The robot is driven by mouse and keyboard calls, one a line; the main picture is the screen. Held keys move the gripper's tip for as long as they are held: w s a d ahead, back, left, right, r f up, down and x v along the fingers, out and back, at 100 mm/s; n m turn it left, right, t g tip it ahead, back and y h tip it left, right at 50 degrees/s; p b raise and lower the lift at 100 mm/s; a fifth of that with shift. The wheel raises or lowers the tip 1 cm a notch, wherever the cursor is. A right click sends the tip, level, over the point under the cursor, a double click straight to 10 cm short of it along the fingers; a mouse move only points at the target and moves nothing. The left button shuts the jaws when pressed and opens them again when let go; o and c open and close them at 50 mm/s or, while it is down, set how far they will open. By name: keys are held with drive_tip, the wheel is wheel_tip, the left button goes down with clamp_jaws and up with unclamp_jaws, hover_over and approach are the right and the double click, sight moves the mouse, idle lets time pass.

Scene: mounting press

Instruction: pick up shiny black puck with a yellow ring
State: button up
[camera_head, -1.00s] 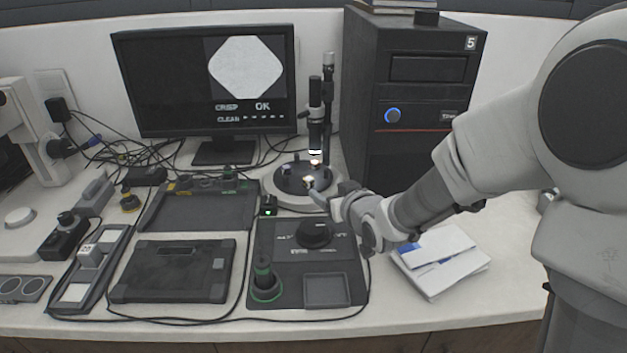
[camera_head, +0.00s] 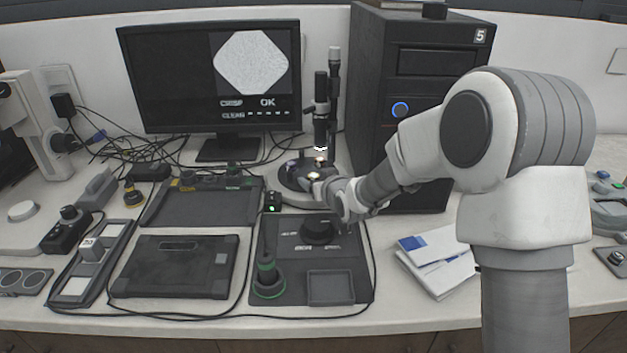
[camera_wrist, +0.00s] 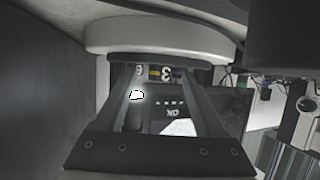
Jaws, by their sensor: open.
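My gripper (camera_head: 322,188) is at the front edge of the round microscope stage (camera_head: 296,200), low beside the bright spot there. I cannot tell whether the yellow patch is the puck's ring. A small dark piece with a yellow base (camera_head: 133,196) stands on the counter at left; I cannot tell if it is a puck.
The microscope column (camera_head: 333,110) rises behind the stage, close to my gripper. A monitor (camera_head: 215,80) reading OK stands behind left, a black computer tower (camera_head: 400,110) behind right. A mounting press base (camera_head: 340,262) lies in front, white papers (camera_head: 437,262) to its right.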

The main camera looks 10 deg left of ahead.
clamp_jaws()
idle(0.3)
drive_tip(key=shift+r, duration=0.15)
wheel_tip(320, 180, up, 10)
drive_tip(key=p, duration=0.2)
